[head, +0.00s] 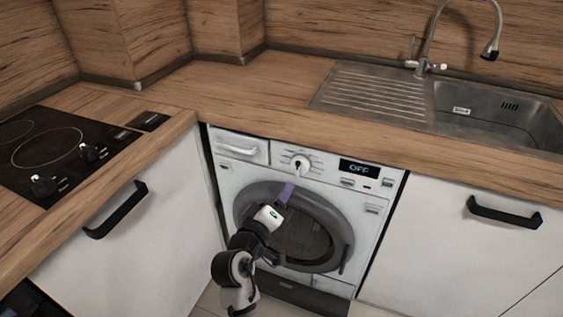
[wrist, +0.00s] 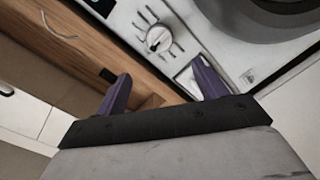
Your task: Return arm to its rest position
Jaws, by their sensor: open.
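My gripper (head: 284,196) is in front of the washing machine (head: 378,215) in the head view, near the upper part of its round door. In the wrist view my gripper (wrist: 162,88) shows two purple fingers spread apart with nothing between them. The machine's white dial (wrist: 158,38) lies beyond the fingers there. The dial also shows in the head view above my gripper. My arm reaches up from the bottom of the head view. The machine's display reads OFF.
A wooden counter (head: 260,92) runs above the machine. A steel sink (head: 490,115) with a tap is at the right, and a black hob (head: 60,150) is at the left. White cabinets with black handles flank the machine. The counter beside the sink is clear.

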